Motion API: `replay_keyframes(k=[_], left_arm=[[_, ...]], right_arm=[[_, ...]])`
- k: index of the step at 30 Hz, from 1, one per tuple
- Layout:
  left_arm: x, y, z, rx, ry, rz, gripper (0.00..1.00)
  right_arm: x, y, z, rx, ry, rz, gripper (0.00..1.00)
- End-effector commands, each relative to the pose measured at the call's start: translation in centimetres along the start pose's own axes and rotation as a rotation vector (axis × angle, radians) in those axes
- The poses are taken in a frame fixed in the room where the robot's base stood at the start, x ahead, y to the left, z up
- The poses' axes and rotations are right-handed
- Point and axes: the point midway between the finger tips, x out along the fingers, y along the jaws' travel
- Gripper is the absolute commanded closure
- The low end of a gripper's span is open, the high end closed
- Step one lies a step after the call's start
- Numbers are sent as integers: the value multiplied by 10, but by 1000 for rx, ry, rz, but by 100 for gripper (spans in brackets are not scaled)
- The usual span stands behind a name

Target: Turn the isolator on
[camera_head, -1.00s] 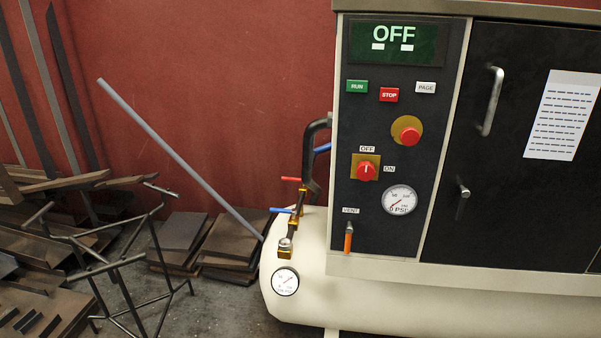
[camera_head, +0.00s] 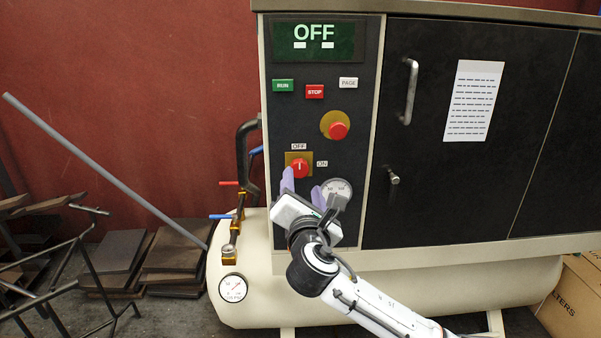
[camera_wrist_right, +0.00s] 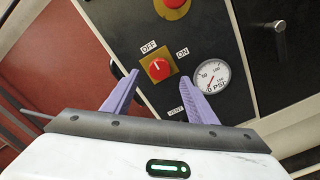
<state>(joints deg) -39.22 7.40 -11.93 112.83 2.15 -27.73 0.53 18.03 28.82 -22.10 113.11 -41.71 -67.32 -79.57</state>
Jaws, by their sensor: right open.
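The isolator is a red rotary knob (camera_head: 300,168) on a yellow plate, with an OFF label above and an ON label to its right. Its white mark points up to OFF. In the right wrist view the knob (camera_wrist_right: 158,67) lies beyond and between the fingertips. My right gripper (camera_head: 303,182) has lilac fingers and is open and empty, just below the knob in the head view. The fingers show apart in the right wrist view (camera_wrist_right: 160,82), with no contact seen. The display (camera_head: 314,40) reads OFF. My left gripper is not in view.
A red button (camera_head: 337,130) on a yellow plate sits above right of the knob. A pressure gauge (camera_head: 337,191) is close to the right finger. Green RUN (camera_head: 282,86) and red STOP (camera_head: 314,91) buttons are higher up. Valve pipework (camera_head: 240,190) stands left of the panel.

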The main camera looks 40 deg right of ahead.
Motion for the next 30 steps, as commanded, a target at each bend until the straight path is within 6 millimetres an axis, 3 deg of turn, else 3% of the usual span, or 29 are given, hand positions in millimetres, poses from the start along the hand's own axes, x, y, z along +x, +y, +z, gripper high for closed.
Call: replay_keyframes(k=[6,12,23,26,30], left_arm=[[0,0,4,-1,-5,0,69],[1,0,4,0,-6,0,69],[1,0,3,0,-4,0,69],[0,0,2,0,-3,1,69],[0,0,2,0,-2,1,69]], right_arm=[[43,0,0,2,-1,-1,48],[67,0,-1,3,1,0,48],[75,0,-1,5,3,1,48],[74,0,-1,5,3,1,59],[74,0,-1,5,3,0,83]])
